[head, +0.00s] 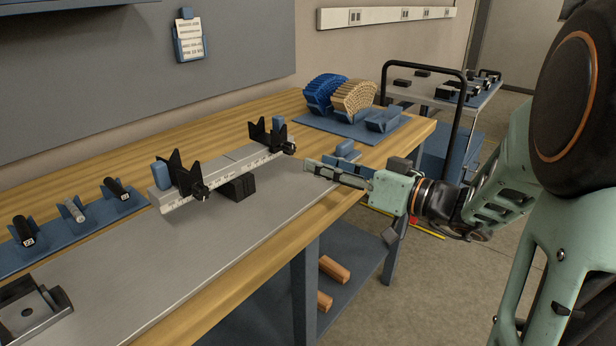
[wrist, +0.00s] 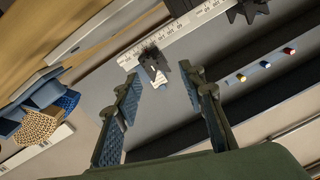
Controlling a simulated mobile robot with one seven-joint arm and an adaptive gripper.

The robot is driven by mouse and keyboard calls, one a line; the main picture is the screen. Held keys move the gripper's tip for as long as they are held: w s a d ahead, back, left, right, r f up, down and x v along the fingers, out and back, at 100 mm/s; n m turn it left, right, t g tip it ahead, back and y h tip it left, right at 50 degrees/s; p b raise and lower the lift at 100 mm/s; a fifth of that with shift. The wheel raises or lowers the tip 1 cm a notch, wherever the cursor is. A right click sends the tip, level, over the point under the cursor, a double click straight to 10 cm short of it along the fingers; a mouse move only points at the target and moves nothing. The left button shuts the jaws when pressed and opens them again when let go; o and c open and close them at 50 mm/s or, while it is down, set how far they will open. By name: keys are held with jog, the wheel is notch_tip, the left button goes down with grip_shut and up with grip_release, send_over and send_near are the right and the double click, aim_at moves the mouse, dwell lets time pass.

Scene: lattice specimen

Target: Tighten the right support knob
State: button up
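The right support (head: 268,138) is a black V-shaped holder at the far right end of the ruled metal rail (head: 235,166). Its black knob (head: 289,148) faces the front of the bench. In the wrist view the right support (wrist: 158,72) and its dark knob (wrist: 148,53) show beyond the gap between my fingertips. My gripper (head: 316,166) is in front and to the right of this knob, apart from it. In the wrist view my gripper (wrist: 165,82) has its fingers spread with nothing between them.
The left support (head: 182,172) with its star knob (head: 200,192) stands on the same rail. A black block (head: 238,187) is beneath the rail. Blue and tan lattice pieces (head: 353,97) stand behind. Black cylinders (head: 116,187) lie in holders at left.

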aim_at(293, 151)
jog(key=shift+d+f+t, duration=0.3)
jog(key=shift+d+t, duration=0.3)
jog(key=shift+d, duration=0.25)
jog(key=x, duration=1)
jog(key=shift+w+a+f, duration=0.15)
jog(key=shift+w+a, duration=0.1)
jog(key=shift+w, duration=0.05)
grip_shut()
